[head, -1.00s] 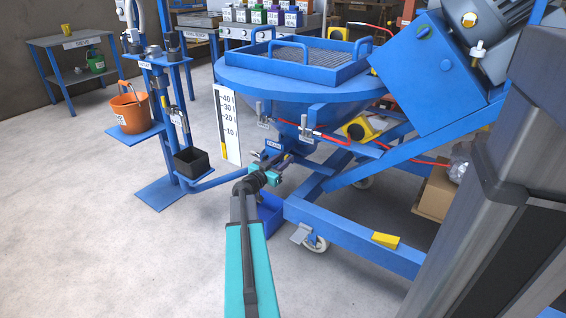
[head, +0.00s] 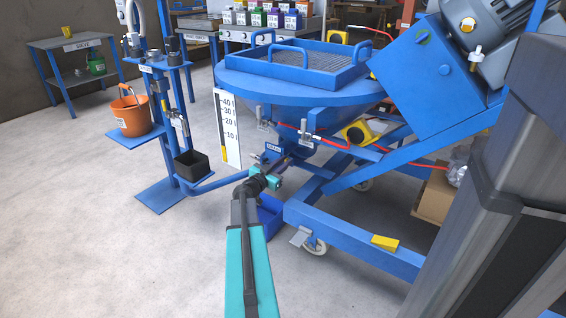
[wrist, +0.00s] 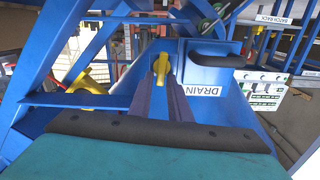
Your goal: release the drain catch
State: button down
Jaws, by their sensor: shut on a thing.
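The yellow drain catch (wrist: 160,70) stands in the middle of the wrist view, on the blue drain part beside the white DRAIN label (wrist: 200,91). My gripper (wrist: 161,88) is shut on the catch, with one dark finger on each side of it. A black handle (wrist: 216,58) sits to the right of the catch, above the label. In the head view my gripper (head: 283,165) is under the blue hopper (head: 290,108), next to the small drain label (head: 272,148). The catch itself is hidden or too small to tell there.
A blue bin (head: 268,214) stands on the floor below the drain. The blue frame (head: 350,238) with castors is to the right. A scale board (head: 227,130) hangs close on the left. A stand with an orange bucket (head: 131,112) is farther left. The floor at front left is clear.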

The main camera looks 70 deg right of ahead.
jog(key=shift+s+a+f+m+p, duration=0.1)
jog(key=shift+s+f+m+p, duration=0.2)
jog(key=shift+m, duration=2.45)
jog(key=shift+s+a+f+m+p, duration=0.1)
jog(key=shift+s+f+m+p, duration=0.2)
jog(key=shift+m, duration=2.5)
jog(key=shift+s+a+f+m+p, duration=0.15)
jog(key=shift+f+m+p, duration=0.25)
jog(key=shift+m, duration=2.35)
jog(key=shift+d, duration=0.1)
jog(key=c, duration=1.8)
grip_release()
jog(key=shift+c, duration=0.2)
jog(key=p+v, duration=0.3)
jog(key=v, duration=1)
jog(key=shift+a+p, duration=0.4)
